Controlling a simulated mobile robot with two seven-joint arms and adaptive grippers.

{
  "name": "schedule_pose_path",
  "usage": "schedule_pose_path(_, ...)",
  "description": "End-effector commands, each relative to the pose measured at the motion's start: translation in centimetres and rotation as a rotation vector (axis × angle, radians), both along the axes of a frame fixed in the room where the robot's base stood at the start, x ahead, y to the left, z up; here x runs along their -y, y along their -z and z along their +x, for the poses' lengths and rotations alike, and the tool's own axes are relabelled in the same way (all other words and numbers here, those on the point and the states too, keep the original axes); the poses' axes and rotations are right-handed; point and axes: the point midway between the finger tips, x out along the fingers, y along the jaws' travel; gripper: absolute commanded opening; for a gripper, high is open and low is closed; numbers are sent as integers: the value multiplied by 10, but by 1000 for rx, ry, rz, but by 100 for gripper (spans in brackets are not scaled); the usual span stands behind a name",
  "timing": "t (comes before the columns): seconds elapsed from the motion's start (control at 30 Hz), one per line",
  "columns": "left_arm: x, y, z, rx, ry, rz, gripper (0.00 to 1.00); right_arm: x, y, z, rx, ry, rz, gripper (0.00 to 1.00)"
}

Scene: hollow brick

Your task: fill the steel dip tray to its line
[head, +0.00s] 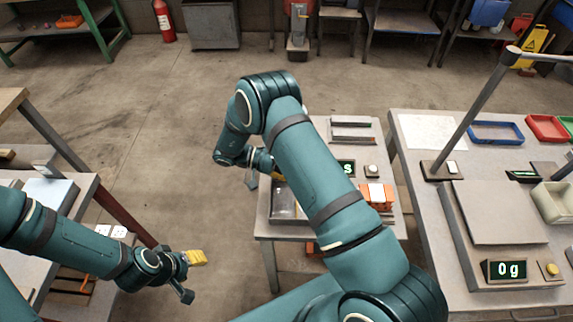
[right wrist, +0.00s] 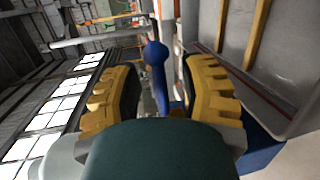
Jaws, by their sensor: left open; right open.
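A shiny grey metal tray (head: 284,205), apparently the steel dip tray, sits at the left of the middle table, partly hidden by my right arm. I cannot make out its line or any liquid level. My right gripper (head: 260,173) is beside the tray's far left corner, partly hidden behind my arm. In the right wrist view the right gripper (right wrist: 160,75) is open, with a blue rounded handle-like thing (right wrist: 156,58) showing between its fingers. I cannot tell whether they touch it. My left gripper (head: 194,275) is open and empty over the floor at the lower left.
The middle table also holds an orange block-like item (head: 377,197) and a partly hidden green display (head: 346,167). The right bench has a scale (head: 502,215) reading 0 g, a blue tray (head: 496,132) and a post (head: 480,110). Open floor (head: 180,130) lies left of the middle table.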

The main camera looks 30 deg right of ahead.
Motion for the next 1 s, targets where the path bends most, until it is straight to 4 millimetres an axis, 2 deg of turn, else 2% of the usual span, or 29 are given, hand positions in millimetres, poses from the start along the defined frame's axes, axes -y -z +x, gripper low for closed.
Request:
schedule_pose_path(0.17,0,0,0,0,0,0,47,-17,-3,12,2,-3,2,41)
schedule_pose_path(0.53,0,0,0,0,0,0,47,-76,-16,53,0,-1,-1,41)
schedule_pose_path(0.8,0,0,0,0,0,0,47,-93,-20,65,0,0,-2,41)
schedule_pose_path(1.0,0,0,0,0,0,0,47,-95,-21,67,-1,0,1,41)
